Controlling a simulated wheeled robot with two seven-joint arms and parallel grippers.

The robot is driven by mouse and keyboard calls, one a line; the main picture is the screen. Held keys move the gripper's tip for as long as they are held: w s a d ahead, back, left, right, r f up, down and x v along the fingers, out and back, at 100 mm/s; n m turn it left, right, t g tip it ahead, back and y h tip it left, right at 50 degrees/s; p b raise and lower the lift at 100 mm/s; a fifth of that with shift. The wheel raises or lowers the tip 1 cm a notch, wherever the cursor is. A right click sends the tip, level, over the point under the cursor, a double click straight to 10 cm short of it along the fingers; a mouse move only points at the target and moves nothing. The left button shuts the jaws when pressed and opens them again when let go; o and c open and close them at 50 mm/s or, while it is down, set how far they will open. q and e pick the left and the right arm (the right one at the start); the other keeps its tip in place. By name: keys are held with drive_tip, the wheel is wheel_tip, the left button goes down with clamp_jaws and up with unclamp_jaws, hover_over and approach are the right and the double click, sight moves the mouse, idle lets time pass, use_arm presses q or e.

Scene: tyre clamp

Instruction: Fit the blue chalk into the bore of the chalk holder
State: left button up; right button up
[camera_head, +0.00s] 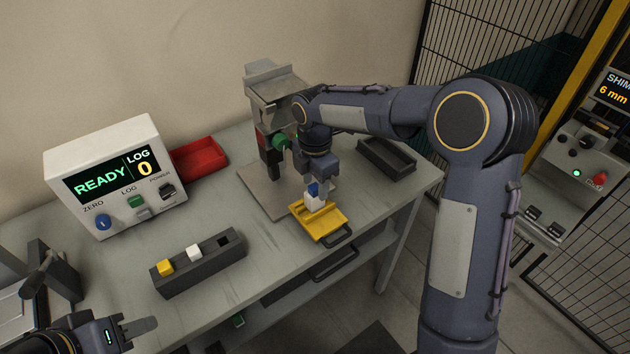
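The blue chalk (313,188) is at the tips of my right gripper (316,186), whose fingers appear closed around it. It is upright, directly above or partly in a small white block (316,203), which I take for the chalk holder. The white block sits at the yellow tray (323,229). The bore is hidden, and I cannot tell how deep the chalk sits. My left gripper (142,327) is at the bottom left, away from these things; its opening cannot be made out.
A dark rack (200,267) holds a yellow piece (165,267) and a white piece (194,252), with one empty slot. A grey press (272,95) stands behind the tray. A readout box (115,175), red bin (200,157) and dark bin (386,155) stand around the table.

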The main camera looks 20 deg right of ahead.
wheel_tip(320, 180, up, 7)
drive_tip(key=shift+b, duration=0.35)
drive_tip(key=shift+r, duration=0.4)
